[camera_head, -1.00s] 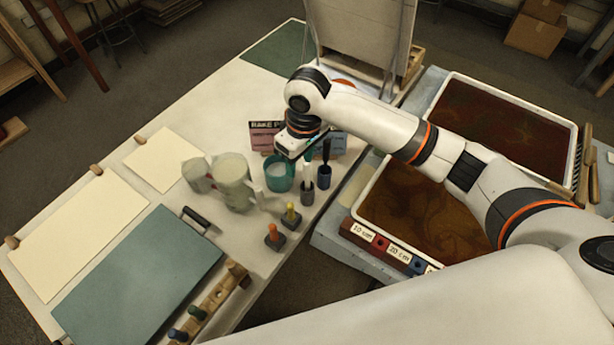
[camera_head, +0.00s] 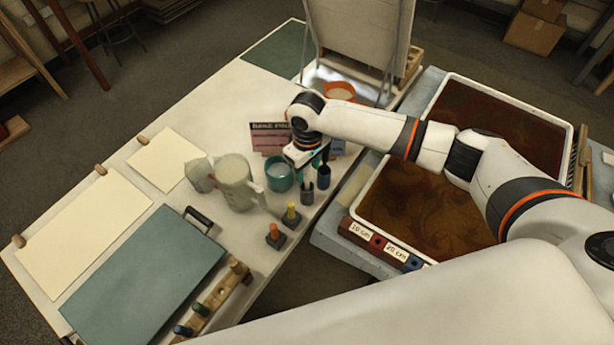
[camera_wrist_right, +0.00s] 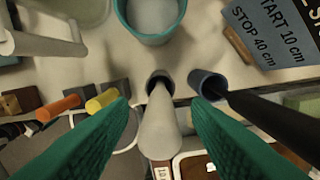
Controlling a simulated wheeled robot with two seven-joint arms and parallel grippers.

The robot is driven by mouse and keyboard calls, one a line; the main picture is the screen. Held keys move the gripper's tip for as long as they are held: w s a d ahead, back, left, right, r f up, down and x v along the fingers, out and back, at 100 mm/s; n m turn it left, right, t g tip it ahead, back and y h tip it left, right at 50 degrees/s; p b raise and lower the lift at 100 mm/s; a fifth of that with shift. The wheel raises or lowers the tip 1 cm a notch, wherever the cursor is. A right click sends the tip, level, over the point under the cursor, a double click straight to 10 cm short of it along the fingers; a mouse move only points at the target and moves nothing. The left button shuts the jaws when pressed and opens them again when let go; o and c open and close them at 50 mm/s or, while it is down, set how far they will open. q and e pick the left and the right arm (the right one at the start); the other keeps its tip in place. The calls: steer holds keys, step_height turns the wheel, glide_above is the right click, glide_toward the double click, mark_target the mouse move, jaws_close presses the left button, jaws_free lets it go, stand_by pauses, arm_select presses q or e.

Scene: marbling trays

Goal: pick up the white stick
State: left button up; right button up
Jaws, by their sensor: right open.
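The white stick (camera_wrist_right: 160,128) stands upright in a small grey holder (camera_wrist_right: 158,80), its near end large and close to the right wrist camera. My right gripper (camera_wrist_right: 161,106) is open, with its two green fingers on either side of the stick and gaps at both sides; it does not appear to grip it. In the head view, my right gripper (camera_head: 310,160) is above the grey holder (camera_head: 308,193), and the stick is mostly hidden under it. My left gripper is not in view.
A dark-handled tool stands in a blue holder (camera_wrist_right: 207,84) close beside the right finger. A teal cup (camera_head: 279,177), a pitcher (camera_head: 234,185) and orange and yellow pegs in blocks stand nearby. A marbling tray (camera_head: 352,208) lies to the right.

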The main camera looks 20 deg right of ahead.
steer(key=shift+f, duration=0.95)
jaws_close()
